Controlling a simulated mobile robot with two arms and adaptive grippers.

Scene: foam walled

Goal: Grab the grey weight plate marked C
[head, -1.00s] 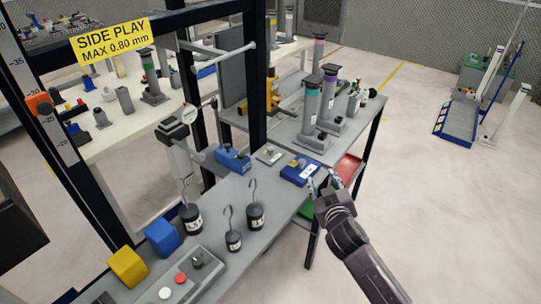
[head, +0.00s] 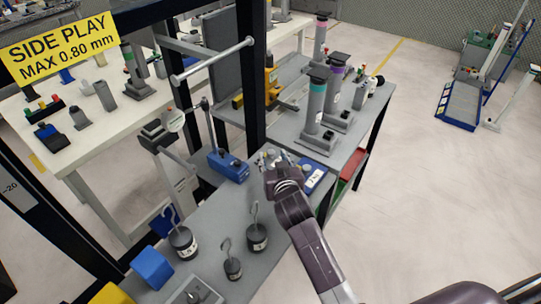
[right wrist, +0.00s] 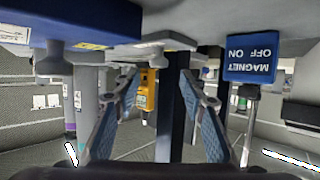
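A flat grey plate (head: 264,156) with a small knob lies on the grey bench in the head view, partly hidden by my right gripper. A grey piece with a knob (right wrist: 166,43) also shows in the right wrist view, beyond the fingertips. I cannot read a letter C on it. My right gripper (head: 275,164) is over the plate's near side. In the right wrist view, its two blue-padded fingers (right wrist: 158,76) are apart with nothing held between them. My left gripper is not in view.
A blue magnet base (head: 228,166) stands to the left and shows in the wrist view (right wrist: 251,60). Dark hook weights (head: 257,237) stand nearer. Grey columns (head: 316,112) stand behind.

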